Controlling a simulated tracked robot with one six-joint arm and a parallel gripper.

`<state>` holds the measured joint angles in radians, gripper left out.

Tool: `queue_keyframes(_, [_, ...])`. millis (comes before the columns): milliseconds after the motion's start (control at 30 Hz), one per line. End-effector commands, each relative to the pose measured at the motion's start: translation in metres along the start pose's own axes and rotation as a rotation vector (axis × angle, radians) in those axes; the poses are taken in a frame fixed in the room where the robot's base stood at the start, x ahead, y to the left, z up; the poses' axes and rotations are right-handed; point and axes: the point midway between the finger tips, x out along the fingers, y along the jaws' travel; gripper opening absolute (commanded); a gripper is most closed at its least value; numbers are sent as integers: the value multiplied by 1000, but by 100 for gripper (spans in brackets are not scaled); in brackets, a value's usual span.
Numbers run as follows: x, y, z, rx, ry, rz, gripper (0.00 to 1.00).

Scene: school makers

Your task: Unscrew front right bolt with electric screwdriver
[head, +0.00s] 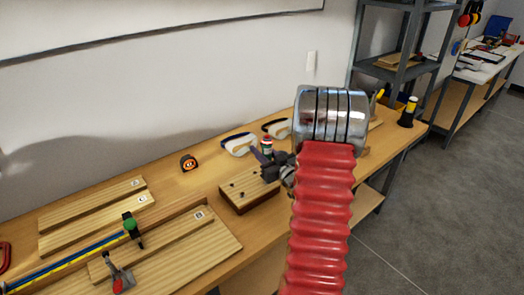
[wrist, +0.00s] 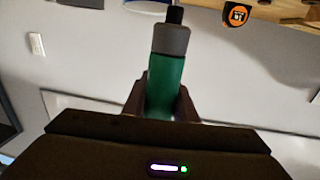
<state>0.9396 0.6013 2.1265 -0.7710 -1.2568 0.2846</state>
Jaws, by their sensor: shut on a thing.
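A wooden block (head: 240,205) with several small dark bolts in its top sits near the bench's front edge in the head view. My gripper (head: 268,170) is at the block's right end, and my red arm sleeve and metal wrist hide part of that side. I cannot tell the front right bolt apart there. In the wrist view my gripper (wrist: 160,98) is shut on the electric screwdriver (wrist: 166,80), which has a green body, a grey collar and a black front end.
Wooden boards and a clamp (head: 131,228) fill the bench's left. A black-yellow bottle (head: 408,112) stands at the right end.

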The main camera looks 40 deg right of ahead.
Motion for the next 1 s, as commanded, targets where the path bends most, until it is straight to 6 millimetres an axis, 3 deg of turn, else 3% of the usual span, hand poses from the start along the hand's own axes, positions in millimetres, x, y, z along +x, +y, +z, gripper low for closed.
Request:
queue_keyframes(367, [0,0,-6,-2,3,0,0])
queue_keyframes(1000, [0,1,-51,-3,4,0,0])
